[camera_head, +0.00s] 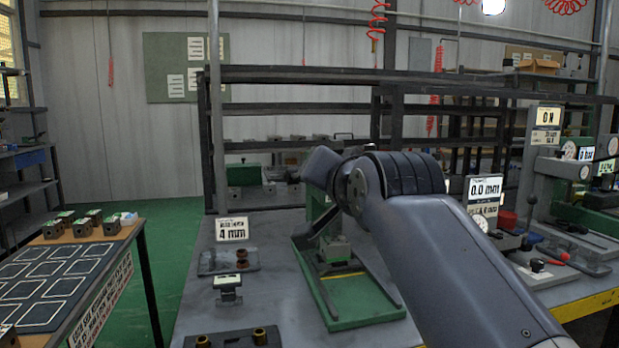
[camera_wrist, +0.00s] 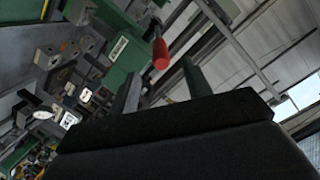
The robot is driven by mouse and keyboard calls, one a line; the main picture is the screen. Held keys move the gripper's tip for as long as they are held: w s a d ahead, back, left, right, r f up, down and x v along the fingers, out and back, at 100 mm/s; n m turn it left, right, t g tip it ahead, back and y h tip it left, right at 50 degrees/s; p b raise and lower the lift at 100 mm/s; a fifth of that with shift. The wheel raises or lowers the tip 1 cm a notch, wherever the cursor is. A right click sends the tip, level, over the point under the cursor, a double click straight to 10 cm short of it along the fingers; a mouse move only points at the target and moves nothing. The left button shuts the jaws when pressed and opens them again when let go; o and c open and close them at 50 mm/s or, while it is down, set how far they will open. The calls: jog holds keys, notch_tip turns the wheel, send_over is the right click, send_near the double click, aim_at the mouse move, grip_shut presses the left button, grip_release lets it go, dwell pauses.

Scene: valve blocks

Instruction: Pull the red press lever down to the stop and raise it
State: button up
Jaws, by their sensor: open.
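The red lever grip (camera_wrist: 160,54) hangs at the end of a thin metal rod in the wrist view. My gripper (camera_wrist: 161,68) is open, with its two dark fingers apart. The red grip shows between the fingertips in the picture; I cannot tell whether it is within their reach or touches either finger. In the head view, the press has a green base (camera_head: 358,306) on the grey bench. My arm covers much of the press there, and the red lever does not show.
A "4 mm" sign (camera_head: 231,230) and small fixtures stand left of the press. A "0.0 mm" display (camera_head: 484,190) and other bench devices stand to the right. A side table (camera_head: 135,222) with blocks is at far left, with green floor between.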

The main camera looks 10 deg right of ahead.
notch_tip(320, 180, down, 6)
jog(key=r+n+t+h+p, duration=0.1)
jog(key=n+t+h+p, duration=0.25)
jog(key=t, duration=0.25)
jog(key=shift+m+y, duration=0.25)
jog(key=shift+m, duration=0.2)
jog(key=x, duration=0.7)
jog(key=a+x, duration=0.1)
jog(key=x, duration=0.2)
jog(key=shift+w, duration=0.35)
grip_shut()
